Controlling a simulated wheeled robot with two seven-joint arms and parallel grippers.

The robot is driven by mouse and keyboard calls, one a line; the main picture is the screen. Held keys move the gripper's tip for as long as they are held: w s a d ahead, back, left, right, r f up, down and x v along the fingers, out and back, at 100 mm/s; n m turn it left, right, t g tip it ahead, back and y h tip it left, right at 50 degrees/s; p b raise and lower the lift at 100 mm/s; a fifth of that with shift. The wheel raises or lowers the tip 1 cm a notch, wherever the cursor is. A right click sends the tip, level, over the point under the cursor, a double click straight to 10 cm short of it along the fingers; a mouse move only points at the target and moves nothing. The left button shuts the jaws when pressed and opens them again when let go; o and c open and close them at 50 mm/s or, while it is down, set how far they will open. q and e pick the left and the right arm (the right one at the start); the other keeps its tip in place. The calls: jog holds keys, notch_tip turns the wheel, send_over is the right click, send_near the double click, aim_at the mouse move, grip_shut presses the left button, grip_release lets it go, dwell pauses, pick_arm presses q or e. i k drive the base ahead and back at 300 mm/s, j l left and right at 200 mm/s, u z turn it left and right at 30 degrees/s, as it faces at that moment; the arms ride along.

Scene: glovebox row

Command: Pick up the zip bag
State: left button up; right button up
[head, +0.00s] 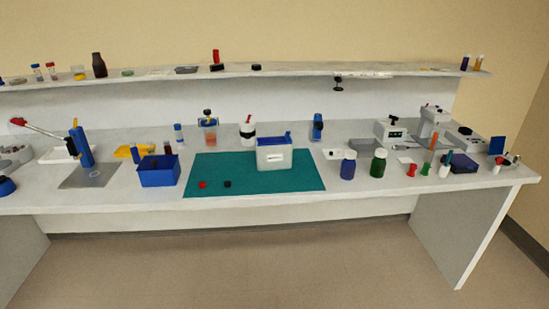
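I cannot pick out a zip bag with certainty in the head view. Small pale flat items lie on the bench, one right of the green mat (254,187) and another farther right near the balance-like devices, but they are too small to identify. Neither my left nor my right gripper is in view.
A white box with blue on top (275,156) stands on the mat. A blue bin (158,172) and a blue stand (86,150) are to its left. A crowded shelf (300,74) runs above.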

aim_at(272, 153)
jog(key=i+l, duration=0.15)
jog(key=i, duration=0.4)
jog(key=i+l, duration=0.15)
jog(key=i, duration=0.45)
jog(key=i+l, duration=0.15)
jog(key=i, duration=0.4)
jog(key=u, duration=0.4)
jog(key=k+l+u, duration=0.2)
jog(key=u, duration=0.2)
jog(key=k+l+u, duration=0.2)
jog(key=u, duration=0.25)
jog(key=k+l+u, duration=0.25)
jog(key=u, duration=0.15)
jog(key=k, duration=0.15)
